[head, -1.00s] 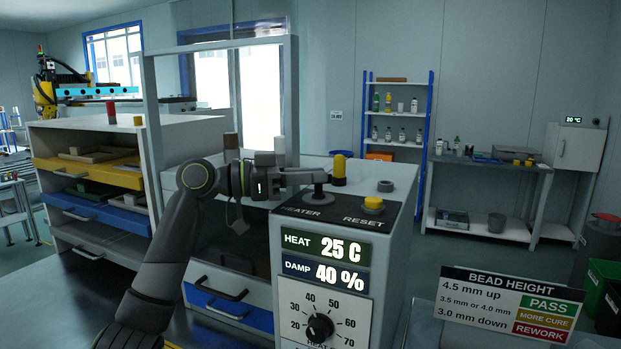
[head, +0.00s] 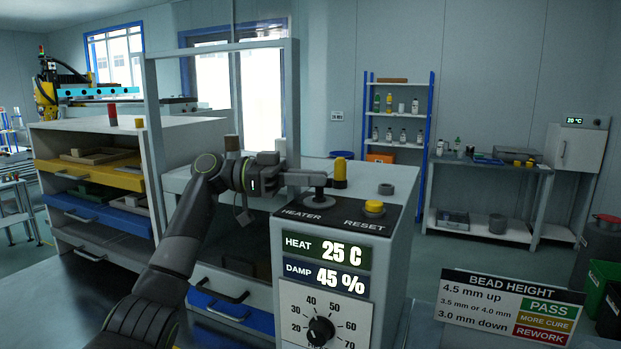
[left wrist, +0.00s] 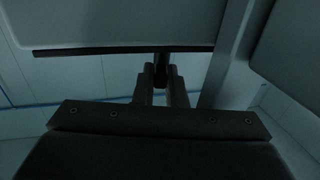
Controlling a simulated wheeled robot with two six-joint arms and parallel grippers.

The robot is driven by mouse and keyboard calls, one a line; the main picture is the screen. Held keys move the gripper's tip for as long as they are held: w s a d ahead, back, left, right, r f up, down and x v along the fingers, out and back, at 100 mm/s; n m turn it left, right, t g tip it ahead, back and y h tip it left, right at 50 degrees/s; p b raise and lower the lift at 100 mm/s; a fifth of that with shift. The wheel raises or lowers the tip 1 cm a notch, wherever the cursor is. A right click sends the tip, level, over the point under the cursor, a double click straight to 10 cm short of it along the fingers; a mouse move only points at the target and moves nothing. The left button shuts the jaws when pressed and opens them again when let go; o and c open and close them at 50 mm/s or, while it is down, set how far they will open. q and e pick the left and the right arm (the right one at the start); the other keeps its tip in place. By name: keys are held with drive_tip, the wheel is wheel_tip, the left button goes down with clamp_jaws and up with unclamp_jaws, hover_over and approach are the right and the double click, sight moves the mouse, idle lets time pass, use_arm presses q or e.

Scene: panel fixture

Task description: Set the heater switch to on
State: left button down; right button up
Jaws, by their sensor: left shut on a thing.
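The heater switch (head: 318,200) is a dark lever on a round base, on top of the grey control box (head: 396,240), beside the printed word HEATER. My left gripper (head: 319,180) reaches in from the left and is shut on the top of the lever. The fingers hide the lever's upper end, so its exact tilt is hard to tell. In the left wrist view the dark lever (left wrist: 162,70) shows between the two fingers (left wrist: 161,82). The heat display (head: 326,250) reads 25 C. My right gripper is not in view.
A yellow reset button (head: 374,207), a yellow-topped post (head: 340,170) and a grey round knob (head: 385,189) stand close to the switch. A dial (head: 320,330) is on the box front. A grey frame (head: 292,100) rises behind my gripper.

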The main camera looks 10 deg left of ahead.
use_arm(q)
drive_tip(key=c, duration=1.6)
unclamp_jaws()
drive_tip(key=shift+c, duration=0.2)
drive_tip(key=shift+o, duration=0.8)
drive_tip(key=shift+s+r, duration=0.1)
drive_tip(key=shift+s, duration=0.1)
